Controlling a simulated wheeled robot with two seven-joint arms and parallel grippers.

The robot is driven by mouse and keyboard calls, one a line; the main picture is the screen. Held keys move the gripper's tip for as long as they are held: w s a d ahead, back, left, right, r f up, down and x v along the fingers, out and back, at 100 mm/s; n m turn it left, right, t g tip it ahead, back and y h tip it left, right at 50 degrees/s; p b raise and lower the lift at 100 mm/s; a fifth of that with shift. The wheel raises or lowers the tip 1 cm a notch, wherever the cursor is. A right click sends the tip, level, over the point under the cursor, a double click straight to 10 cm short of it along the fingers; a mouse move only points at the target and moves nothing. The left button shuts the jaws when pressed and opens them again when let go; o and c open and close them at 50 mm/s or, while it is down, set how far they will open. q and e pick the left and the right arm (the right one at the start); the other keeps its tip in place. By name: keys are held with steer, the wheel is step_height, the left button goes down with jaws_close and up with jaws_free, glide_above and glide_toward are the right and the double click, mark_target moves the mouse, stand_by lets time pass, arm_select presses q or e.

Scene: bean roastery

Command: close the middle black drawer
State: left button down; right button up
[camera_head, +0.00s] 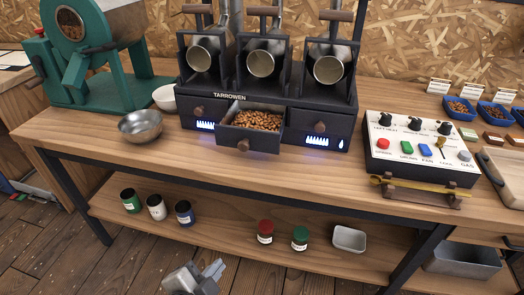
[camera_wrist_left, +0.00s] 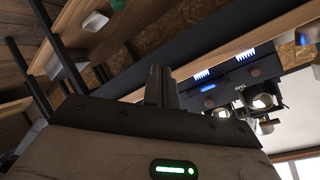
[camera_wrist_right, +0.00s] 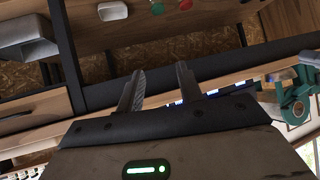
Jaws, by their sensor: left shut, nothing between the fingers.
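The middle black drawer (camera_head: 222,134) of the roaster unit stands pulled out toward me. It is filled with brown beans (camera_head: 257,121) and has a round wooden knob (camera_head: 244,146) on its front. The drawers on its left (camera_head: 197,112) and right (camera_head: 319,127) are shut. My left gripper (camera_head: 216,268) is low at the bottom of the head view, in front of the table and well away from the drawer. Its fingers (camera_wrist_left: 160,86) are together and empty. My right gripper (camera_wrist_right: 160,85) shows only in its own wrist view, with its fingers apart and nothing between them.
A metal bowl (camera_head: 141,126) stands left of the drawer, and a button panel (camera_head: 422,148) stands on the right. A rack with a brass-coloured tool (camera_head: 418,187) sits near the front edge. The tabletop (camera_head: 250,175) before the drawer is clear. Jars (camera_head: 157,207) stand on the lower shelf.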

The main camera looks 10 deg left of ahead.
arm_select(q)
steer(key=w+a+r+m+t+y, duration=0.1)
steer(key=w+r+m+t, duration=0.3)
steer(key=m, duration=0.7)
steer(key=m+t, duration=0.2)
steer(key=m, duration=1.3)
glide_toward(242, 149)
steer(key=w+p, duration=0.1)
steer(key=w, duration=0.6)
steer(key=shift+d+r, duration=0.1)
